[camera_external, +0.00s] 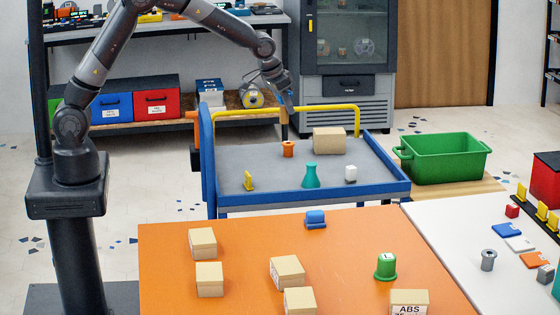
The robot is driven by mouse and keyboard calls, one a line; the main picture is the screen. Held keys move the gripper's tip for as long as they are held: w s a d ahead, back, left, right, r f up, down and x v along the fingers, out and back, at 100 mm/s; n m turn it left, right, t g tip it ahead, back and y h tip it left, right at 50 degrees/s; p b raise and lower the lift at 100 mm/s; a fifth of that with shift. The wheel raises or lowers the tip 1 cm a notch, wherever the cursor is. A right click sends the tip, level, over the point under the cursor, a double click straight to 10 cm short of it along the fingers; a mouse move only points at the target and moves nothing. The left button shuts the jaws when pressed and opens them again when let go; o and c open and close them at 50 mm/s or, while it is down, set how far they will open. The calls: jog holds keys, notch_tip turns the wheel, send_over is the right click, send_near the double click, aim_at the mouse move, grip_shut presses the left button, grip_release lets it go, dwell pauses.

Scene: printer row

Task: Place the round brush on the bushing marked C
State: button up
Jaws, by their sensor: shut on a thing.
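My gripper (290,106) hangs above the far side of the blue-framed cart (396,186), fingers pointing down. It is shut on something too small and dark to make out. I cannot clearly pick out the round brush. An orange bushing-like piece (288,149) stands on the cart almost straight below my gripper in the picture; no letter on it is readable. A green piece (386,267) on the orange table has a white label I cannot read surely. A grey cylinder (488,260) stands on the white table. I cannot tell which piece is marked C.
The cart also holds a cardboard box (329,140), a teal flask-shaped piece (311,176), a pale cube (350,174) and a yellow piece (249,181). Several cardboard boxes and a blue piece (316,218) stand on the orange table (340,240). A yellow rail (357,122) edges the cart.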

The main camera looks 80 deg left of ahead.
jog(key=shift+w+a+f, duration=0.5)
jog(key=shift+a+f, duration=0.85)
jog(key=shift+f, duration=0.2)
jog(key=shift+w+a+f, duration=0.45)
jog(key=shift+a+f, duration=0.9)
jog(key=shift+f, duration=0.2)
jog(key=shift+w+a+f, duration=0.5)
jog(key=shift+a+f, duration=0.85)
jog(key=shift+f, duration=0.2)
jog(key=shift+f, duration=0.1)
jog(key=o, duration=1)
jog(key=shift+c, duration=0.2)
